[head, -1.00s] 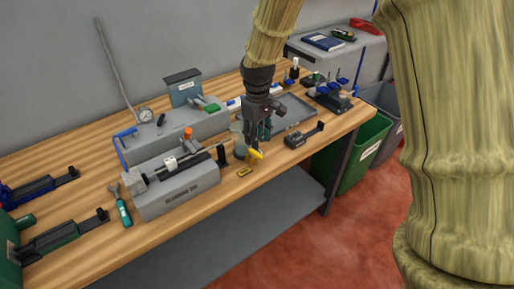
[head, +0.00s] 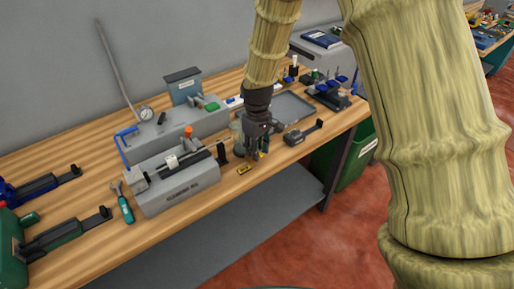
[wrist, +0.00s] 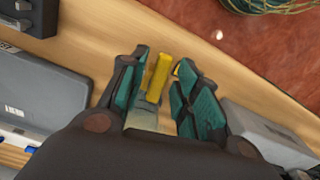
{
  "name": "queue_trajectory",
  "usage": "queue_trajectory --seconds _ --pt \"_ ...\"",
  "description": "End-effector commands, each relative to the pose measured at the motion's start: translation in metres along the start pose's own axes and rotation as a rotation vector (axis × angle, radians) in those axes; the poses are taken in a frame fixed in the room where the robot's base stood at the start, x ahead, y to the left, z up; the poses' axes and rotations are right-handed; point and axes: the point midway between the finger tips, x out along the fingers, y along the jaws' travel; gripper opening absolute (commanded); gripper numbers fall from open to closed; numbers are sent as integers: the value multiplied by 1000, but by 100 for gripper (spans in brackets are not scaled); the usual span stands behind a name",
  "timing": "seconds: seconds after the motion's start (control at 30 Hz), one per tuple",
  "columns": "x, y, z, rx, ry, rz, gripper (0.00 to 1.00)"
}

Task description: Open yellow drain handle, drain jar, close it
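The yellow drain handle (wrist: 158,76) stands between the two teal-padded fingers of my gripper (wrist: 166,88) in the wrist view. The left finger is close to the handle; whether it touches I cannot tell. A gap shows between the handle and the right finger. In the head view my gripper (head: 257,156) points down at the bench's front edge and hides most of the handle. The jar (head: 236,130) shows as a pale greenish shape behind and left of my gripper, mostly hidden. Its contents cannot be made out.
A grey cleaning rig (head: 180,190) stands left of my gripper. A small yellow-and-black item (head: 244,169) lies in front, and a dark grey device (head: 303,132) sits to the right. A grey tray (head: 292,105) lies behind.

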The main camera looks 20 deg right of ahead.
Motion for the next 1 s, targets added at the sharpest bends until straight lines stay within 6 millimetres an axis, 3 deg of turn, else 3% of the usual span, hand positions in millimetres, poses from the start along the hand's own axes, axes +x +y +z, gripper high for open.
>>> queue_trajectory --seconds 0.03,0.13,0.37,0.7,0.97,1.0 --pt "0 0 0 0 0 0 18" --pt "0 0 0 0 0 0 0" --pt "-1 -1 0 20 0 0 0" --pt "-1 -5 -1 191 0 0 0" --pt "-1 -5 -1 198 1 0 0" --pt "-1 -5 -1 198 1 0 16"
